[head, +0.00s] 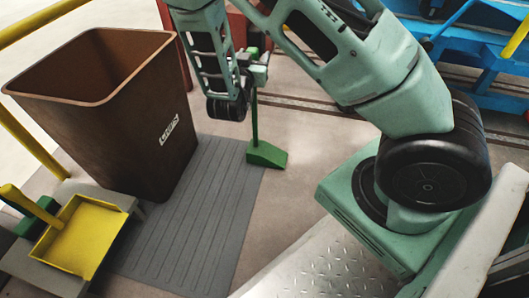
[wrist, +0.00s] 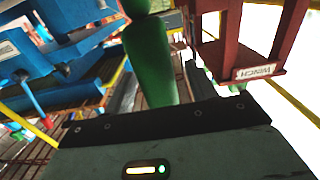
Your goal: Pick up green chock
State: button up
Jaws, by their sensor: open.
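The green chock (head: 267,154) is a wedge with a tall thin upright handle. Its wedge rests on the floor at the right edge of the grey mat. My gripper (head: 257,70) is at the upper part of the handle, with the jaws open. Green shows both above and below the jaws, so the handle appears to stand between or right beside them; contact cannot be told. In the wrist view a thick green shaft (wrist: 149,60), likely the handle, stands close in front of the camera. The wedge is not clearly visible there.
A brown open bin (head: 105,110) stands left of the chock on the grey mat (head: 190,225). A yellow tray-like piece (head: 85,238) sits on a grey stand at lower left, near yellow rails. Blue machinery (head: 480,50) is at upper right. A red labelled frame (wrist: 240,45) shows in the wrist view.

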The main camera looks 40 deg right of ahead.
jog(key=shift+w+d, duration=0.4)
jog(key=shift+d, duration=0.15)
grip_shut()
dwell(1.0)
